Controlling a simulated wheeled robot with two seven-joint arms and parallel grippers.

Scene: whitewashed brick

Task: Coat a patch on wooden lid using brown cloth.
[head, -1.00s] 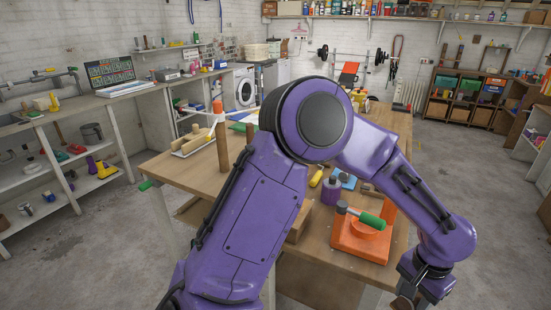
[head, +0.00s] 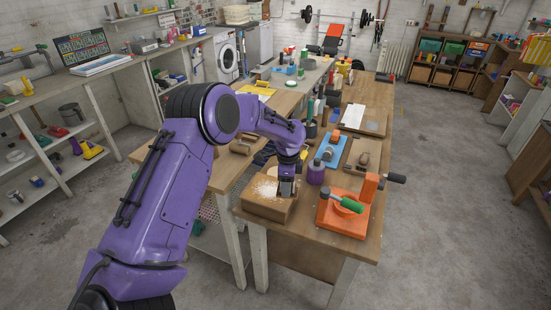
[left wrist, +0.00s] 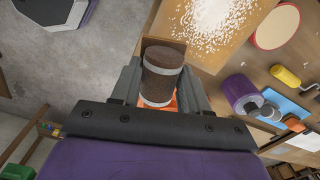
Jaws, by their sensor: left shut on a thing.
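The wooden lid (head: 260,204) tops a wooden box near the table's front left corner. A patch of white specks covers part of it, and it also shows at the top of the left wrist view (left wrist: 195,57). My left gripper (head: 287,190) is over the lid's right part, pointing down. In the left wrist view, my left gripper (left wrist: 160,88) is shut on the brown cloth (left wrist: 163,72), a brown roll with pale bands. The cloth is hidden in the head view. I cannot tell whether it touches the lid. My right gripper is not in view.
An orange clamp-like device (head: 341,220) with a green handle stands right of the lid. A purple cylinder (head: 317,172) stands behind it. A blue mat (head: 333,148) and several tools lie further back. Grey floor is clear at right.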

